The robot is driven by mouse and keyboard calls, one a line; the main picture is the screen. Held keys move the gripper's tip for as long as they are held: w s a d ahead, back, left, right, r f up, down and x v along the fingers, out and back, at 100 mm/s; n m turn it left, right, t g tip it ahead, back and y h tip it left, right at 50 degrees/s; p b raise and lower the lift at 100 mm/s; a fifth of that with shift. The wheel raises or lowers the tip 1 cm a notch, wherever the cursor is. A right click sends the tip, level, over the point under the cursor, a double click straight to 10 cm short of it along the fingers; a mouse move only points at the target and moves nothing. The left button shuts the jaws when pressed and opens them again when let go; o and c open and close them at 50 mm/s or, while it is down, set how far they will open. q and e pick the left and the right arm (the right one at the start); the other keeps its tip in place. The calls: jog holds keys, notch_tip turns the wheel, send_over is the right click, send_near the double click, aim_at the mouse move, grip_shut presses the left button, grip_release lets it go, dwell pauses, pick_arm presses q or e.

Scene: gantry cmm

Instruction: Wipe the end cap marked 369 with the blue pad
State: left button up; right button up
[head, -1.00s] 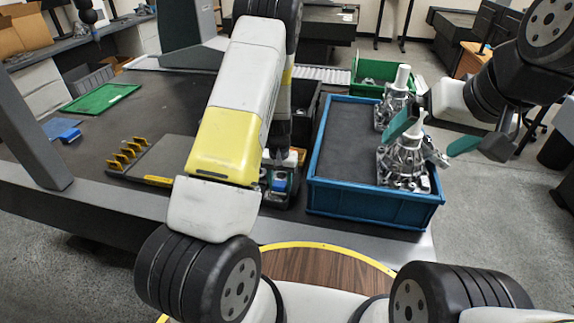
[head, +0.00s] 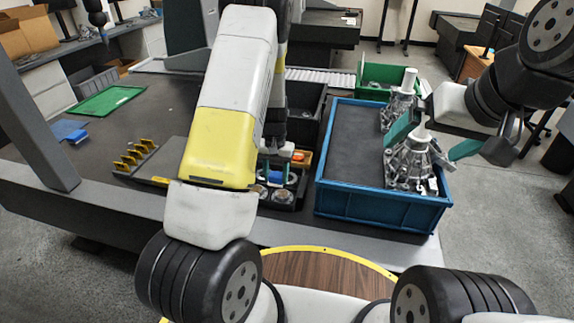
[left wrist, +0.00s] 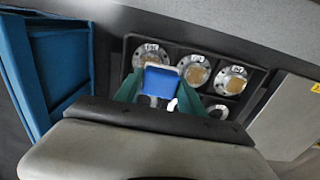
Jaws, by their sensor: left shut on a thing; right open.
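My left gripper (left wrist: 159,92) is shut on the blue pad (left wrist: 160,82), held over a dark tray (left wrist: 262,100). In the head view, the gripper (head: 275,160) and pad (head: 276,177) are partly hidden by my arm. The tray holds several round metal end caps with tan centres: one at upper left (left wrist: 151,53), one in the upper middle (left wrist: 195,69), one at right (left wrist: 231,79) and one lower down (left wrist: 218,111). Their labels are too small to read. The pad hides part of the tray; contact cannot be told. My right gripper (head: 433,139) is open near metal castings.
A blue crate (head: 372,208) holding metal castings (head: 410,163) stands right of the tray. Yellow brackets (head: 135,158) and a green tray (head: 108,101) lie left on the dark table, which has free room there.

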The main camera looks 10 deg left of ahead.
aim_at(276, 174)
pick_arm(q)
jog(key=shift+r, duration=1.65)
